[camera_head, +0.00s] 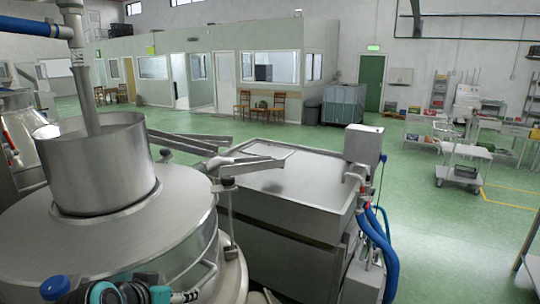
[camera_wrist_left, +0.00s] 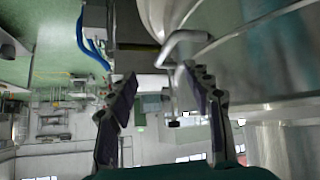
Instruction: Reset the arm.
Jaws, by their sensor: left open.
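My left gripper (camera_wrist_left: 160,78) shows in the left wrist view with its two dark fingers spread apart. Nothing is held between them. The wrist picture is upside down, with the hall's windows at its bottom. A bent metal handle (camera_wrist_left: 186,38) on a steel machine is close to the right-hand finger; I cannot tell whether they touch. In the head view, teal and dark parts at the bottom left edge seem to be my left arm, largely cut off. My right gripper is in neither view.
A round steel machine (camera_head: 120,250) with an open drum (camera_head: 97,165) fills the left foreground. A steel tank (camera_head: 290,185) stands beside it, with blue hoses (camera_head: 376,235) on its right. A cart (camera_head: 465,165) stands farther right; green floor (camera_head: 450,240) is clear nearby.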

